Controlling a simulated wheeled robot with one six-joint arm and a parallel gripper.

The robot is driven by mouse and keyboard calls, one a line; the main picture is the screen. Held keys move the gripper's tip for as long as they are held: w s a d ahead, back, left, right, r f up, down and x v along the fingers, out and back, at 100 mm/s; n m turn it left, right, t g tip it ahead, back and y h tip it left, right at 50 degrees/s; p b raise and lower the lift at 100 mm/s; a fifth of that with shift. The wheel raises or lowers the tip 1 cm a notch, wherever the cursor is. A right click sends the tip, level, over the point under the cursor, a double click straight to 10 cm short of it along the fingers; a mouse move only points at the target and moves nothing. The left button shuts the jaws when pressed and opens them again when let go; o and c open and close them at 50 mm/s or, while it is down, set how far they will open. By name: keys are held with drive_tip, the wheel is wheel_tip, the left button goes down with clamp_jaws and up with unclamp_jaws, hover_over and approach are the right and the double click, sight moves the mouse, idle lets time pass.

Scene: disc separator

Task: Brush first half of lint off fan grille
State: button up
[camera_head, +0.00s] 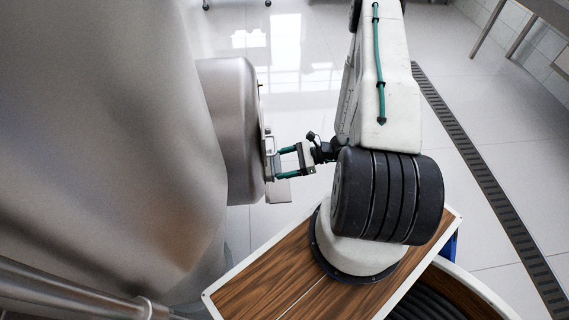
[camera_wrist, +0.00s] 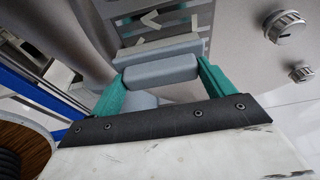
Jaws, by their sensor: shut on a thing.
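My gripper (camera_wrist: 160,82) has two green fingers, shut on a grey-blue block, apparently the brush (camera_wrist: 160,70). The block spans between the fingers; its bristles cannot be made out. The fan grille (camera_wrist: 172,27), a panel of dark slats in a grey metal face, lies just beyond it at the top of the wrist view. Pale scraps of lint (camera_wrist: 151,19) lie on the slats. Whether the brush touches the grille is unclear. In the head view my gripper (camera_head: 287,162) points left at the side of the metal machine; the grille is hidden there.
The large metal machine (camera_head: 110,120) fills the left of the head view. Two round knobs (camera_wrist: 284,27) stick out right of the grille. A floor drain (camera_head: 480,170) runs along the right. Open tiled floor lies behind my arm.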

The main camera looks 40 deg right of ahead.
drive_tip(key=w+d, duration=0.2)
drive_tip(key=w, duration=0.1)
idle(0.4)
drive_tip(key=shift+s+a, duration=0.6)
drive_tip(key=shift+s, duration=0.2)
drive_tip(key=shift+s+a, duration=0.6)
drive_tip(key=shift+s, duration=0.2)
drive_tip(key=s+d, duration=0.4)
drive_tip(key=d, duration=0.1)
drive_tip(key=shift+d, duration=0.4)
